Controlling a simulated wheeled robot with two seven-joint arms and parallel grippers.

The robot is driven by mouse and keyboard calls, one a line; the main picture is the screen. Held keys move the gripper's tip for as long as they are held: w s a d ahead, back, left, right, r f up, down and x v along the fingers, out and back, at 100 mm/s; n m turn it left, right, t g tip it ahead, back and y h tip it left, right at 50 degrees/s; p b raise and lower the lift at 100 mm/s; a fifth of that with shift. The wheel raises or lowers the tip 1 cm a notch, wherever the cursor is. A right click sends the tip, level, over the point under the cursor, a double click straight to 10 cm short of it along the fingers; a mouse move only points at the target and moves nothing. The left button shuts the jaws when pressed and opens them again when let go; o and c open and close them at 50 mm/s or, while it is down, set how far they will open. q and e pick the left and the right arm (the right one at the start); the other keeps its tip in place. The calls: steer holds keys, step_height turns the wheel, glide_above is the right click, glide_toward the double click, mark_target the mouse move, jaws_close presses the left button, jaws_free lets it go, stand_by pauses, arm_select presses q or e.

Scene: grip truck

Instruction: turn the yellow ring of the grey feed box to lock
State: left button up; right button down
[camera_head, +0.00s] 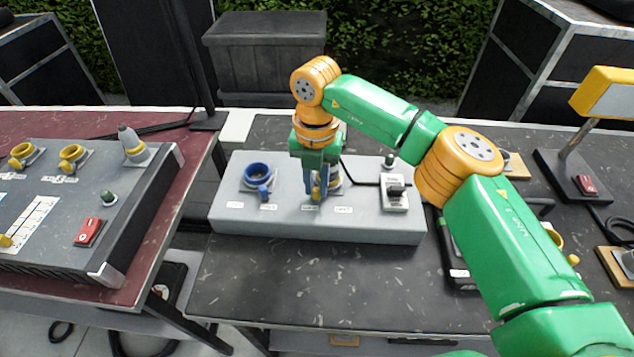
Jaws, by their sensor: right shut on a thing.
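The grey feed box (290,224) lies on the dark table in the middle. The yellow ring (334,181) is on its top, mostly hidden behind my right gripper. My right gripper (317,192) points down at it and is shut on part of the ring. A blue ring (258,175) with a side tab sits on the box to the left, apart from the gripper. My left gripper is not in view.
A grey panel box (80,220) with yellow rings and a red switch stands on the left red table. A white switch block (394,195) and a small knob (389,160) sit on the feed box's right. A yellow-headed lamp (605,92) stands at the right.

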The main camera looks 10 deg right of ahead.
mark_target(316, 188)
steer(key=c, duration=0.8)
jaws_free()
steer(key=shift+w, duration=0.1)
step_height(316, 188, up, 7)
steer(key=shift+r+b, duration=0.1)
steer(key=shift+b, duration=0.3)
